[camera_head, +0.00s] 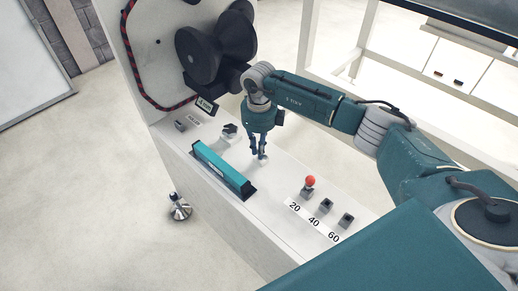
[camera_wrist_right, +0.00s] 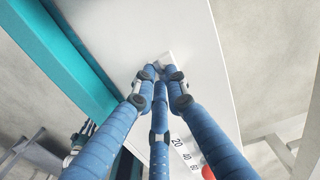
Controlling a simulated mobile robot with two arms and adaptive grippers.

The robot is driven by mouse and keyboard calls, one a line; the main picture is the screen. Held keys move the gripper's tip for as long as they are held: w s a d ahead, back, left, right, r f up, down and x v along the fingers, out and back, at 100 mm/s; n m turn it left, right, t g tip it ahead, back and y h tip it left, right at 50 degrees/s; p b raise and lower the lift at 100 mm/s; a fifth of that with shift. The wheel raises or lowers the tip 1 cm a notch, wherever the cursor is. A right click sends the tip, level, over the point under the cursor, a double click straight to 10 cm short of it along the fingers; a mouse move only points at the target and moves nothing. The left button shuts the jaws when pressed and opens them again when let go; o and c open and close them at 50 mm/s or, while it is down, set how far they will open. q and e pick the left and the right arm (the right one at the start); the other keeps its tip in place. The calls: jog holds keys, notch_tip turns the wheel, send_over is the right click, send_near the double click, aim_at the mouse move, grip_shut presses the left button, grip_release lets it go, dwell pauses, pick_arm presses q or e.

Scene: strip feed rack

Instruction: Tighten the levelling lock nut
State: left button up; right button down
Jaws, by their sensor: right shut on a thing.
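A levelling foot (camera_head: 180,209) with a round base and a threaded stem stands on the floor at the left side of the white rack. A lock nut on its stem is too small to make out clearly. My right gripper (camera_head: 260,155) points down at the rack's white top, between the teal bar and the numbered row, well away from the foot. Its fingers are together on a small pale piece (camera_head: 264,161). In the right wrist view the fingertips (camera_wrist_right: 161,71) meet on this pale piece (camera_wrist_right: 166,58), partly hidden by them.
The white rack (camera_head: 270,222) carries a teal bar (camera_head: 222,170), a red-topped knob (camera_head: 310,181) with positions 20, 40, 60, and a dark spool (camera_head: 205,55). A braided cable (camera_head: 137,75) hangs on the upright panel.

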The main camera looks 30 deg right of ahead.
jog(key=shift+m, duration=0.4)
jog(key=c, duration=1.8)
grip_release()
jog(key=shift+o, duration=0.2)
notch_tip(320, 180, up, 12)
